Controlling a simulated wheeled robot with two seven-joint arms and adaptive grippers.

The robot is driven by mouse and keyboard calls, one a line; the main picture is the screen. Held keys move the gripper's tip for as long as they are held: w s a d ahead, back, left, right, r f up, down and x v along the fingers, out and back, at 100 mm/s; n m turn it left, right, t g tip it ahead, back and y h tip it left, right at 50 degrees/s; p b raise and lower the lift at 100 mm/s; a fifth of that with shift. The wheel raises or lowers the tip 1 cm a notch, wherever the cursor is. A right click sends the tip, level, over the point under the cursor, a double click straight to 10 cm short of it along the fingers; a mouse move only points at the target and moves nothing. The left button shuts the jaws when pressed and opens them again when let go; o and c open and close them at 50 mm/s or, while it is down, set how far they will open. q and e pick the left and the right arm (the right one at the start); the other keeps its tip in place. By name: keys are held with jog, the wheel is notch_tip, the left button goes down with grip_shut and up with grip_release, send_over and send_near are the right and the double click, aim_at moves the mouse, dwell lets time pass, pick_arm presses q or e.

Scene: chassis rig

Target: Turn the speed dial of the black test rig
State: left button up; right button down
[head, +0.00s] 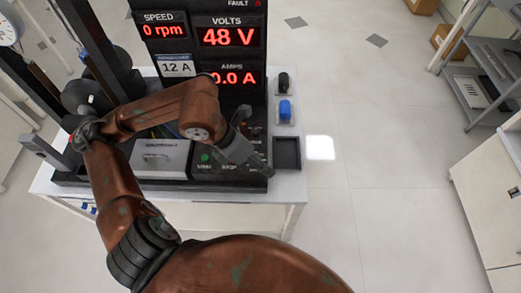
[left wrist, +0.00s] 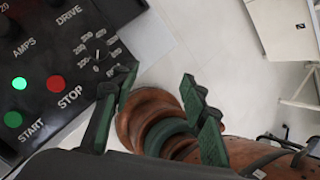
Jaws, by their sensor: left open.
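The black test rig (head: 258,50) stands on a white table in the head view, its displays reading 0 rpm, 48 V and 0.0 A. My left gripper (head: 247,136) is over the right part of its lower control panel and hides much of it. In the left wrist view the speed dial (left wrist: 97,57), small and dark with a numbered scale around it, is at the panel's edge. My left gripper (left wrist: 157,80) is open there with nothing between its fingers; one finger shows close beside the dial, and I cannot tell whether it touches. My right gripper is not in view.
Near the dial are a red STOP button (left wrist: 55,84), a green START button (left wrist: 13,119), a lit green lamp (left wrist: 19,84) and the AMPS knob (left wrist: 6,27). A black tray (head: 287,152) and a blue part (head: 285,110) lie right of the rig.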

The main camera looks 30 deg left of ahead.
pick_arm(q)
jog(key=w+a+y, duration=0.1)
jog(key=a, duration=0.1)
jog(key=a+f+y, duration=0.1)
jog(key=a, duration=0.1)
jog(key=w+a+f+y+b, duration=0.1)
jog(key=a, duration=0.1)
jog(key=shift+w+a+n, duration=0.35)
jog(key=shift+n, duration=0.05)
jog(key=shift+t, duration=0.3)
jog(key=b+x, duration=0.1)
jog(key=x, duration=0.5)
jog(key=shift+w+f+b, duration=0.1)
jog(key=shift+f+b, duration=0.15)
jog(key=shift+b, duration=0.05)
jog(key=shift+c, duration=0.3)
grip_shut()
